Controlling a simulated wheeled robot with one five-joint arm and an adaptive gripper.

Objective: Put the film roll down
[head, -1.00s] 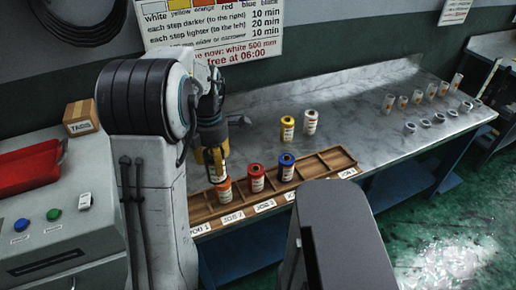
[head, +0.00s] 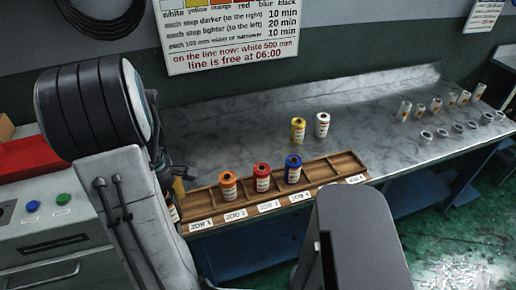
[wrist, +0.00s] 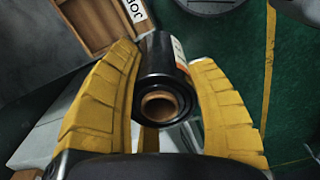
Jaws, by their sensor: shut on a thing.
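My gripper (wrist: 163,62) shows in the wrist view, with its yellow fingers shut on either side of a black film roll (wrist: 158,84). The roll has a pale and orange label and an open brown core facing the camera. In the wrist view the tray (wrist: 90,36) lies at upper left, apart from the roll. Its labels include JOB 1 and JOB 2.
Orange (head: 228,186), red (head: 262,178) and blue (head: 293,169) rolls stand in the tray. Yellow (head: 298,130) and white (head: 322,125) rolls stand behind it on the metal bench (head: 235,132).

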